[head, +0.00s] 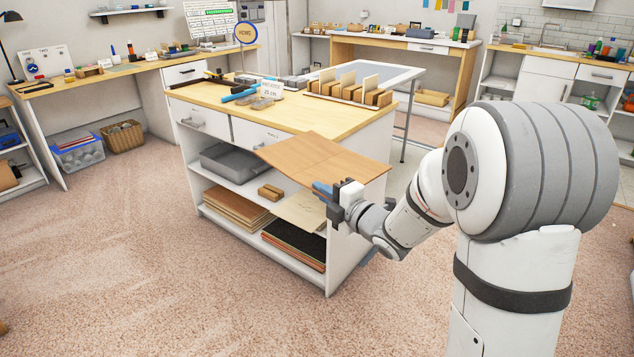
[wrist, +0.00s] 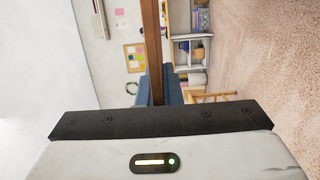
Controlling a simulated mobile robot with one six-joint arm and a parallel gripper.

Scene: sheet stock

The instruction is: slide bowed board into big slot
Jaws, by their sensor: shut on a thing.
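The bowed board (head: 325,157) is a thin brown wooden sheet, slightly curved, held out in front of the bench cabinet. My gripper (head: 326,190) is shut on its near edge with blue fingers. In the wrist view the board (wrist: 152,45) shows edge-on as a narrow brown strip rising from between the blue fingers. A wooden rack (head: 350,95) with upright pale panels and gaps between blocks stands on the bench top, behind the board. I cannot tell which gap is the big slot.
The bench cabinet (head: 310,118) has open shelves with a grey bin (head: 232,163), stacked brown sheets (head: 237,205) and dark sheets (head: 292,243). A small sign (head: 271,90), a blue tool and other small items lie on its top. The carpet (head: 130,270) at front left is clear.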

